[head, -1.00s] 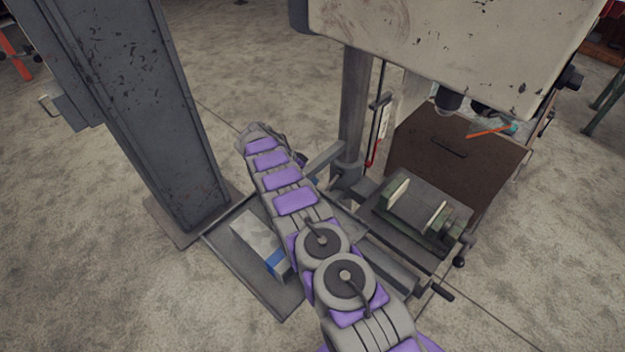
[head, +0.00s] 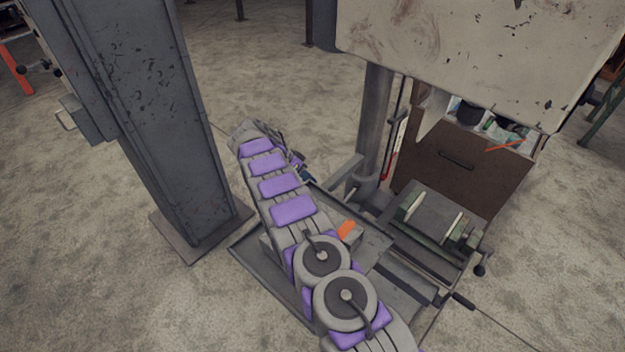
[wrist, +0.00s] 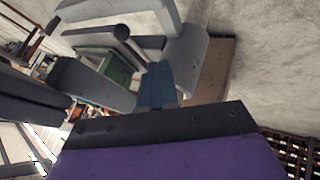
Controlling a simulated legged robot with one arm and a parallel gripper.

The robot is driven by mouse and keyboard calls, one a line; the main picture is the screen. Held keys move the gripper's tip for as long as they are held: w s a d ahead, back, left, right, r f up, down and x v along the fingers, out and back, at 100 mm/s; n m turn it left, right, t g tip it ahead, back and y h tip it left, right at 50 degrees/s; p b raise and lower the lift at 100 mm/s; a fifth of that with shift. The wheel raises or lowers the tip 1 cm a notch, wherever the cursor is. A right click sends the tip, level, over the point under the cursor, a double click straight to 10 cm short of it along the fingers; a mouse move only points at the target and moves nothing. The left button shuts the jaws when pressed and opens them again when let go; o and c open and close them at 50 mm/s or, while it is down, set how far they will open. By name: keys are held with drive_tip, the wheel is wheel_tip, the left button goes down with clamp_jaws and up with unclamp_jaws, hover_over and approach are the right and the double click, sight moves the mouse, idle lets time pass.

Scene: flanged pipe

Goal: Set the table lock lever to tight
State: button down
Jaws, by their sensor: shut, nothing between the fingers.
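The drill press column (head: 376,115) stands to the right of my arm. A grey bar (head: 345,173) juts left from the collar at its foot. I cannot tell whether this bar is the table lock lever. My gripper (head: 308,176) is mostly hidden behind my arm, left of that bar and apart from it. In the wrist view my blue-grey fingers (wrist: 157,84) are closed together and empty. Just beyond them is a grey rounded part (wrist: 186,57).
A green vise (head: 432,219) sits to the right of the column. The large machine head (head: 480,55) overhangs it. A brown cabinet (head: 455,160) stands behind. A thick dark steel post (head: 140,110) rises left of my arm.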

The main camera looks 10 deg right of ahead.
drive_tip(key=w+d+r+n+y+p, duration=0.1)
drive_tip(key=n+p, duration=0.3)
drive_tip(key=n, duration=0.6)
drive_tip(key=w+d+r+n+y+p, duration=0.1)
drive_tip(key=d+r+n+y+p, duration=0.3)
drive_tip(key=n, duration=0.6)
drive_tip(key=shift+n, duration=0.4)
